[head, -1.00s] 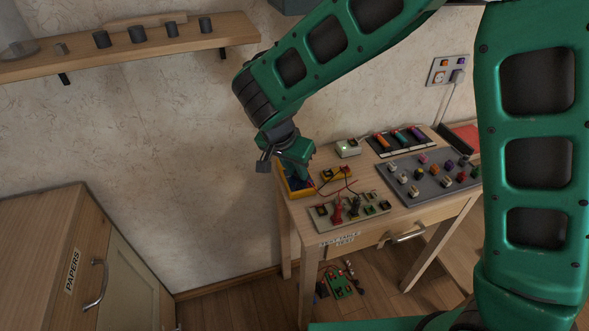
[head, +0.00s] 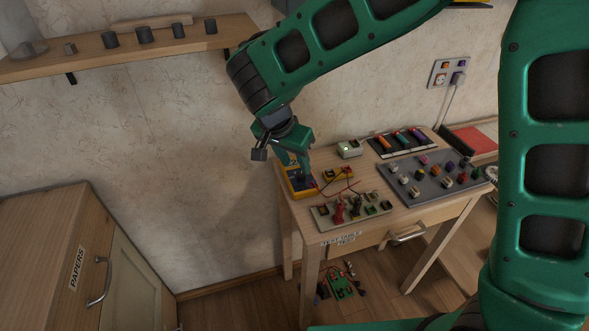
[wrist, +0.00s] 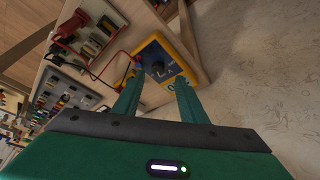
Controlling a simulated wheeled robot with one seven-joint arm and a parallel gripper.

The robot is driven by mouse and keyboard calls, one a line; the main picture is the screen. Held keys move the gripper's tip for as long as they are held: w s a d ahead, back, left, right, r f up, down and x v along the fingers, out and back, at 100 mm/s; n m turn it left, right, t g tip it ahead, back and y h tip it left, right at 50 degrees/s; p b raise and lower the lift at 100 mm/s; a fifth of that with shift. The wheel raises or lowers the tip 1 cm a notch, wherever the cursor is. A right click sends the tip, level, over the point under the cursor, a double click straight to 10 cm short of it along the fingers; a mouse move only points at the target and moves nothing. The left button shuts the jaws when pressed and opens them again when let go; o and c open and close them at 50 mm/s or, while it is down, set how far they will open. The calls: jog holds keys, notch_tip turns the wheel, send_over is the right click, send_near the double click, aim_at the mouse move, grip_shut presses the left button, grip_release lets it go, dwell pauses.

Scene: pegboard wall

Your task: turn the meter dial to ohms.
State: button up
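The meter (head: 291,187) is a yellow box with a blue face on the left end of the small table. In the wrist view the meter (wrist: 186,58) lies just beyond my fingertips, with a dark dial (wrist: 157,72) on its blue face. Its setting is too small to read. My gripper (head: 299,164) points down over the meter and hides part of it in the head view. In the wrist view my gripper (wrist: 156,88) has its fingers apart with nothing between them. The fingertips appear short of the dial; I cannot tell the exact gap.
A component board (head: 322,216) lies in front, and a grey tray of coloured knobs (head: 432,176) lies to the right. The wall is close behind the table. A shelf (head: 130,53) is at upper left.

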aim_at(292, 186)
jog(key=shift+v, duration=1.75)
jog(key=shift+d, duration=0.1)
jog(key=s+d+r+g, duration=0.1)
jog(key=s+d+r, duration=0.1)
jog(key=d, duration=0.7)
jog(key=s+d+r+g, duration=0.1)
jog(key=s+d, duration=0.2)
jog(key=d, duration=0.6)
jog(key=s+d+r+g, duration=0.1)
jog(key=s+d+r, duration=0.1)
jog(key=d, duration=0.8)
jog(key=s+d+y, duration=0.1)
jog(key=s+d, duration=0.4)
jog(key=s, duration=0.5)
jog(key=s+d+f+y, duration=0.1)
jog(key=s+d, duration=0.4)
jog(key=s, duration=0.5)
jog(key=shift+f+n+g+y, duration=0.3)
jog(key=shift+y, duration=0.1)
